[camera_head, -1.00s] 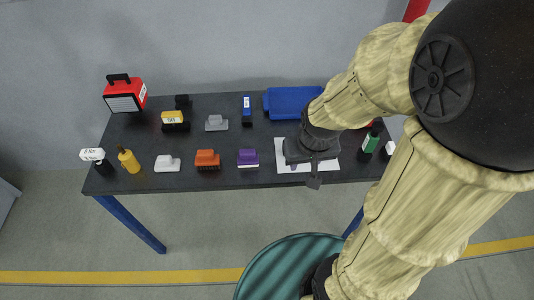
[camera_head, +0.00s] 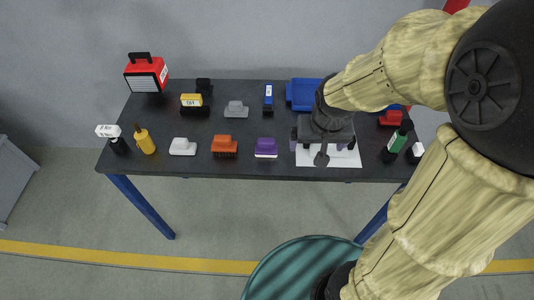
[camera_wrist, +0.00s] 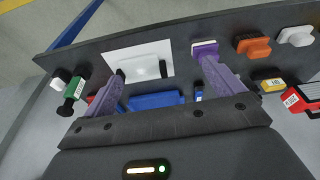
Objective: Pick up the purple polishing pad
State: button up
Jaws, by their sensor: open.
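The open fingers (camera_wrist: 161,72) are also purple.
A blue tray (camera_head: 303,94) stands at the back.

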jog(key=t+b, duration=0.1)
jog(key=b, duration=1)
send_near(265, 143)
notch_tip(265, 143, up, 3)
jog(key=s, duration=0.2)
jog(key=shift+w+a, duration=0.15)
jog(key=shift+w, duration=0.1)
jog(key=b+x, duration=0.1)
jog(key=x, duration=1)
jog(key=shift+w+f, duration=0.35)
jog(key=shift+f+t, duration=0.1)
jog(key=shift+t, duration=0.2)
jog(key=shift+d+b+x, duration=0.2)
jog(key=shift+x, duration=1.1)
jog(key=shift+d+b+x, duration=0.15)
jog(key=shift+b+x, duration=0.05)
jog(key=shift+x, duration=1.1)
jog(key=shift+w, duration=0.15)
